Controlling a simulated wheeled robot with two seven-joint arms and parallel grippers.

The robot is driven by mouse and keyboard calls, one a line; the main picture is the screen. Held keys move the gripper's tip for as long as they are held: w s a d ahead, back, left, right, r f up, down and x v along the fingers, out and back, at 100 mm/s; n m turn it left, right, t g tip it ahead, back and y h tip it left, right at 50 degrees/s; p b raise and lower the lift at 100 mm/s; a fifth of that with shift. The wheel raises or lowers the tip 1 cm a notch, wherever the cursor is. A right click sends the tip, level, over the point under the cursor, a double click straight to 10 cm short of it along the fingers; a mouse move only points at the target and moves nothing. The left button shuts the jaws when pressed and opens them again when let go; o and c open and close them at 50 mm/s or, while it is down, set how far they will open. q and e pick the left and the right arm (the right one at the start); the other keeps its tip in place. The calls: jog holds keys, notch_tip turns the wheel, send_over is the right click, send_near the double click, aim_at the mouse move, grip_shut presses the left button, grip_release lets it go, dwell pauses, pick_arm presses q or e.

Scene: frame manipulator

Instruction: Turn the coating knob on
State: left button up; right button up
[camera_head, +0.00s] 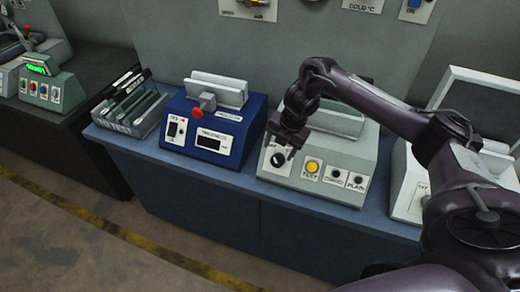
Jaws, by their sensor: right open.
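A dark round knob (278,159) sits on a white label plate at the left of the sloped front of a light grey machine (310,187). Its label is too small to read, so I cannot confirm that it is the coating knob. My right gripper (284,149) is right in front of and above this knob, open, with its fingers pointing down at it. The gripper partly covers the plate, and I cannot tell whether the fingers touch the knob. My left gripper is not in view.
Right of the knob are a yellow button (312,167) and two small dark controls (336,174). A blue machine (214,135) with a red knob (198,113) stands to the left, beside a slotted rack (133,105). A white machine (409,197) stands at right, behind my arm.

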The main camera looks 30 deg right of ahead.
aim_at(278, 160)
jog(key=shift+d+r, duration=0.55)
jog(key=shift+r, duration=0.05)
jog(key=shift+h, duration=0.3)
notch_tip(278, 160, down, 2)
jog(key=shift+s+f+b, duration=0.15)
jog(key=shift+f+b, duration=0.05)
jog(key=shift+b, duration=0.35)
jog(key=p+x, duration=0.1)
jog(key=x, duration=0.4)
jog(key=shift+r, duration=0.1)
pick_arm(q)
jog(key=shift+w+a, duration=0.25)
pick_arm(e)
jog(key=c, duration=1)
